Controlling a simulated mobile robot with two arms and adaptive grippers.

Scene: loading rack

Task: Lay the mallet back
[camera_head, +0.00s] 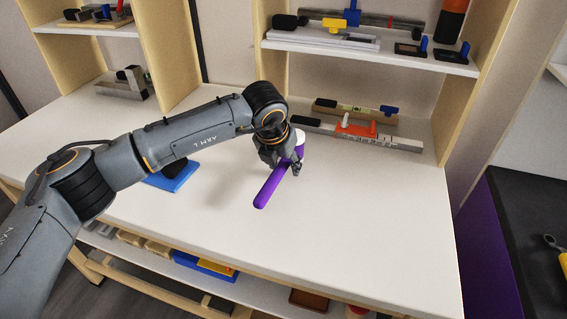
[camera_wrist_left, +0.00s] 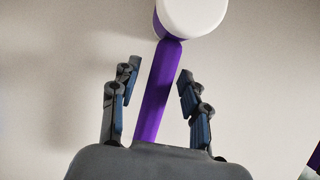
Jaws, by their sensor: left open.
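The mallet lies on the white worktop (camera_head: 365,220). Its purple handle (camera_head: 270,188) points toward the front of the table, and its white-faced head (camera_head: 300,138) is at the back, partly behind my gripper. My left gripper (camera_head: 296,170) is over the handle near the head. In the left wrist view the open fingers (camera_wrist_left: 158,100) stand on either side of the purple handle (camera_wrist_left: 158,95), with a gap on both sides. The white head (camera_wrist_left: 190,15) is beyond the fingertips, cut off by the top edge. My right gripper is not in view.
A blue block with a dark part (camera_head: 175,178) sits left of the mallet. Levels and an orange-handled tool (camera_head: 355,130) lie along the back. A shelf (camera_head: 370,52) with tools overhangs the rear. The worktop's right and front areas are clear.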

